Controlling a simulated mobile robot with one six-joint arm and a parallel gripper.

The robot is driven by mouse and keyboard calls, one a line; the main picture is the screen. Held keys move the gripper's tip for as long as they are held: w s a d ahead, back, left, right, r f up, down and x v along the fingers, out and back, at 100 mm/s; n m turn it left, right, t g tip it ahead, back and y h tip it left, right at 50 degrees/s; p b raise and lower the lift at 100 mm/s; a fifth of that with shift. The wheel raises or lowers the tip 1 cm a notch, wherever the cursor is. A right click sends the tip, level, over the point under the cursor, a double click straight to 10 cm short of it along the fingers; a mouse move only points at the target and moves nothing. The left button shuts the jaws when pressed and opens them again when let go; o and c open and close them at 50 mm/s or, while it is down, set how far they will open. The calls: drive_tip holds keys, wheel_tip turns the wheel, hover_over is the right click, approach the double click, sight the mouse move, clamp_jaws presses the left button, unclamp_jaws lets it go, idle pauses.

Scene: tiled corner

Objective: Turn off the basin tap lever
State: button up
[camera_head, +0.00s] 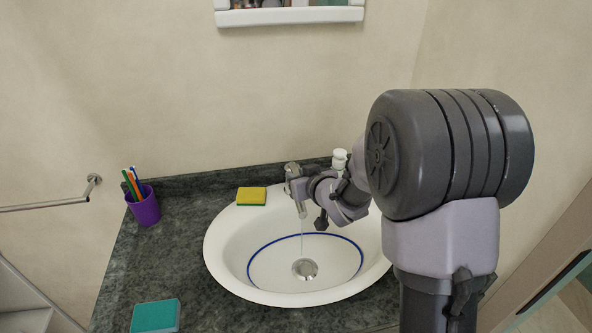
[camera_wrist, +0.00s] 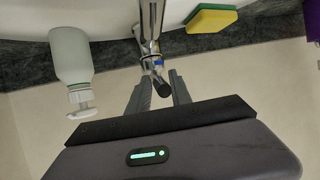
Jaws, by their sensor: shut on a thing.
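The chrome basin tap (camera_head: 292,170) stands at the back rim of the white oval basin (camera_head: 225,250). A thin stream of water (camera_head: 302,235) falls from it towards the drain. In the wrist view the tap body (camera_wrist: 150,25) comes down from the top, and its dark-ended lever (camera_wrist: 162,84) lies between my fingers. My gripper (camera_wrist: 160,76) is shut on the lever. In the head view my gripper (camera_head: 297,185) is at the tap, and my wrist partly hides the tap and lever.
A white soap bottle (camera_wrist: 72,60) stands beside the tap; its top shows behind my arm (camera_head: 339,160). A yellow-green sponge (camera_head: 251,196) lies left of the tap. A purple cup (camera_head: 145,208) with pens and a teal box (camera_head: 155,316) are on the dark counter (camera_head: 180,255).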

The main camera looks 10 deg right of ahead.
drive_tip(key=shift+s+f, duration=0.15)
drive_tip(key=shift+f, duration=0.35)
drive_tip(key=o, duration=0.8)
drive_tip(key=shift+a, duration=0.2)
drive_tip(key=shift+r, duration=0.1)
drive_tip(key=shift+d, duration=0.1)
drive_tip(key=p+v, duration=0.1)
drive_tip(key=v, duration=0.7)
